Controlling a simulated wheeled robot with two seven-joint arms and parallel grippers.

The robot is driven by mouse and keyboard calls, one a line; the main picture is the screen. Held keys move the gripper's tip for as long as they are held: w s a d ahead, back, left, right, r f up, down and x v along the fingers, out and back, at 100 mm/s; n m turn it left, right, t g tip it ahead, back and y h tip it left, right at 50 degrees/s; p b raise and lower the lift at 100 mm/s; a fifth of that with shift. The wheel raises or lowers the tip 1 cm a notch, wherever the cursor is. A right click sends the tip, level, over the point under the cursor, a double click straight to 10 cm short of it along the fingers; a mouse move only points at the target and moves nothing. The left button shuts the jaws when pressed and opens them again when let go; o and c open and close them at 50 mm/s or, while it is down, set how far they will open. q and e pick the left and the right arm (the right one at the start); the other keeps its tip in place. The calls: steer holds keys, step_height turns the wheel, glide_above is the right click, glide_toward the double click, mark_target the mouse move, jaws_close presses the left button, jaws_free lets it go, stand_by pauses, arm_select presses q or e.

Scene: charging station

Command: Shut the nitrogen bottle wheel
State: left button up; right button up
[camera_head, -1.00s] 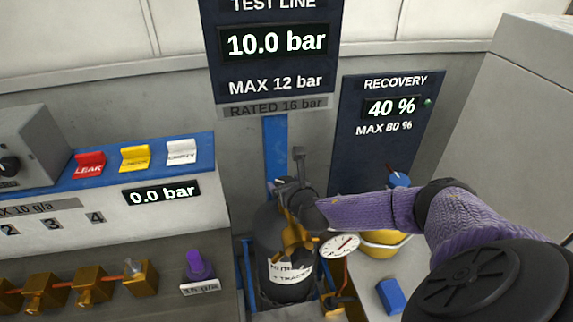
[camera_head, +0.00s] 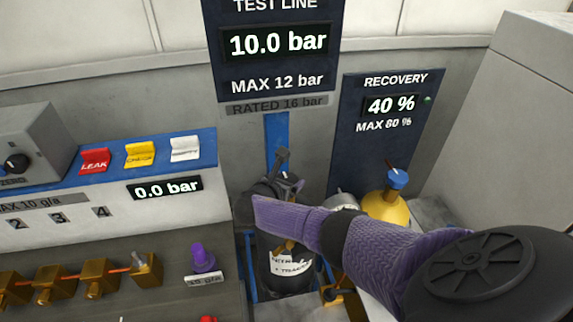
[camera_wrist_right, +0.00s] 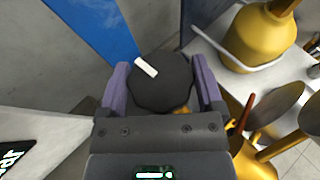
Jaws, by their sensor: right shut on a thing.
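The nitrogen bottle (camera_head: 297,281) is dark with a white label and stands upright in a blue frame at the bottom centre of the head view. Its wheel (camera_wrist_right: 160,88) is a black round knob with a white mark in the wrist view. My right gripper (camera_wrist_right: 163,85) has a purple finger on each side of the wheel and is shut on it. In the head view my right gripper (camera_head: 275,188) is over the bottle's top and, with the arm, hides the wheel. My left gripper is not in view.
The test line panel (camera_head: 278,88) reads 10.0 bar. A yellow cylinder with a blue knob (camera_head: 396,179) stands right of the bottle. At left are red, yellow and white switches, a purple knob (camera_head: 202,258) and brass valves (camera_head: 100,272).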

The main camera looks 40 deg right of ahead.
steer(key=shift+r+m+g+h+b, duration=0.15)
steer(key=shift+m+g+h+b, duration=0.2)
steer(key=shift+m+g, duration=0.35)
steer(key=o, duration=1)
steer(key=shift+d, duration=0.1)
steer(key=p+v, duration=0.3)
steer(key=v, duration=0.7)
steer(key=shift+w, duration=0.1)
